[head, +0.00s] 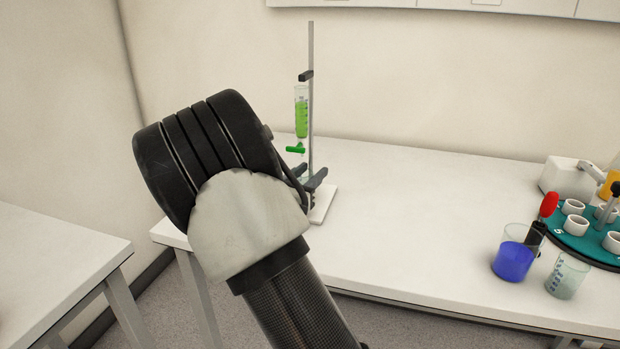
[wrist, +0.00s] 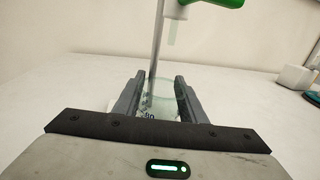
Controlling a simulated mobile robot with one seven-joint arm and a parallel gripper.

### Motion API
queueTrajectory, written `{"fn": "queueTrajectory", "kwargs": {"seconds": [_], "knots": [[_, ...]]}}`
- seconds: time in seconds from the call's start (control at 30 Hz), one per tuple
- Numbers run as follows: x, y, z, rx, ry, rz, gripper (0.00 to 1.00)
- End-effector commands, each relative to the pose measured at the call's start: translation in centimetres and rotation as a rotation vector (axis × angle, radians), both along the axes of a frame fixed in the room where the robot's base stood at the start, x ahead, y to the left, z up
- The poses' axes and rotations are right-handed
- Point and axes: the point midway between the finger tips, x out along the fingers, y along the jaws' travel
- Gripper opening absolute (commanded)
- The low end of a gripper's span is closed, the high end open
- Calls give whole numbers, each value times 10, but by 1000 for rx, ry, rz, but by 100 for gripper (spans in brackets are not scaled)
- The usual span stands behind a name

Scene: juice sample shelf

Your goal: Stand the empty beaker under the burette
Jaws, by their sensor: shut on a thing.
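The burette (head: 301,112), filled with green liquid, is clamped to an upright rod (head: 311,120) on a white base (head: 322,205). Its green tap (head: 296,150) also shows at the top of the wrist view (wrist: 225,3), with the clear outlet tip (wrist: 172,32) below it. My gripper (wrist: 160,80) is shut on a clear beaker (wrist: 160,104) with printed marks; I see no coloured liquid in it. In the wrist view the beaker is below the outlet tip. In the head view my gripper (head: 306,182) is low by the stand, and my arm hides much of that area.
At right on the bench (head: 420,215) stand a beaker of blue liquid (head: 513,258), another pale beaker (head: 567,277) and a teal round rack (head: 580,238) with white cups. A red-topped tool (head: 548,205) is beside them. The bench middle is clear.

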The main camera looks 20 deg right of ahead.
Motion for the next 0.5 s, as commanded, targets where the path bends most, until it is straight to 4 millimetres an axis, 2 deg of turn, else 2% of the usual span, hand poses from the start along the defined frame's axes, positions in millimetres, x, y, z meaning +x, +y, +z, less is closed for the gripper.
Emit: {"fn": "queueTrajectory", "kwargs": {"seconds": [0.33, 0.37, 0.47, 0.5], "knots": [[0, 0, -4, 0, -1, -1, 12], [0, 0, -3, 1, -1, -1, 39], [0, 0, -3, 1, -1, -1, 56], [0, 0, -3, 1, -1, -1, 56]]}}
